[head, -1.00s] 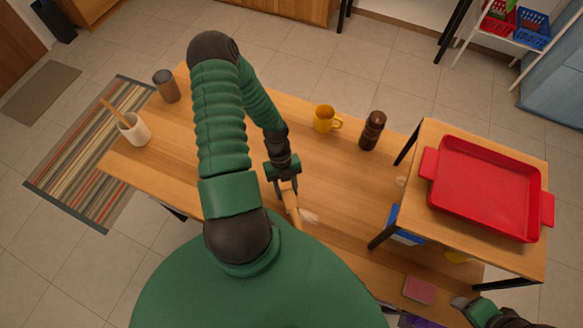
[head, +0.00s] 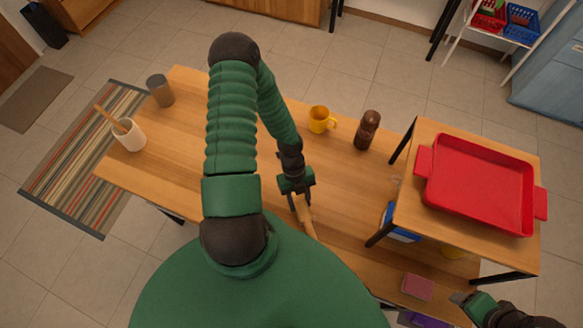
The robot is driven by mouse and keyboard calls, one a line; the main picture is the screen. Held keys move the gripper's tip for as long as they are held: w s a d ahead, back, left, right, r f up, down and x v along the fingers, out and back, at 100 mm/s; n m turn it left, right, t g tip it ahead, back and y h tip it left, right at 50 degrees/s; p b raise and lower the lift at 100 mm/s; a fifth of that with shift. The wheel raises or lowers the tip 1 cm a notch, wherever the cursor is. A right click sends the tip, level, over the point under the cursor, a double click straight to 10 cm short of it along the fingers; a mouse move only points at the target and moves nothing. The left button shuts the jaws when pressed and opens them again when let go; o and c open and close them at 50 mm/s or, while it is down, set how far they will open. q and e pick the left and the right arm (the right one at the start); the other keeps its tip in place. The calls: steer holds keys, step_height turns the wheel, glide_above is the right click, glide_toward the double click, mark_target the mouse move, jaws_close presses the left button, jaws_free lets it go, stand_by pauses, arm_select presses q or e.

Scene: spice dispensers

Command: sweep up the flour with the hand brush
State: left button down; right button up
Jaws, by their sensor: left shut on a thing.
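My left gripper (head: 297,202) reaches over the table and is shut on the hand brush (head: 307,222). The brush has a light wooden handle and slants down toward the table's front edge. Its bristles cannot be made out, and my body hides part of the area near it. I cannot make out any flour clearly on the wooden table (head: 215,130). My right gripper (head: 462,298) is at the lower right, near the table's front edge; its fingers are too small and dark to read.
A red tray (head: 432,191) stands on a raised shelf (head: 412,226) at the right. A yellow mug (head: 319,120) and a brown grinder (head: 367,130) stand behind the brush. A white crock (head: 129,137) and grey canister (head: 160,91) are at the left. A pink sponge-like block (head: 417,287) lies near the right gripper.

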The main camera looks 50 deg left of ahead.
mark_target(324, 218)
arm_select(q)
steer(key=shift+w+d+r, duration=0.1)
steer(key=shift+w+d, duration=0.55)
steer(key=shift+d, duration=0.3)
steer(key=shift+w+d, duration=0.65)
steer(key=shift+d, duration=0.3)
steer(key=shift+w+d, duration=0.45)
steer(key=shift+d, duration=0.35)
steer(key=shift+w+d, duration=0.45)
steer(key=shift+d, duration=0.3)
step_height(324, 218, up, 6)
steer(key=p, duration=0.5)
steer(key=shift+p, duration=0.3)
step_height(324, 218, up, 3)
steer(key=p, duration=0.2)
steer(key=shift+p, duration=0.35)
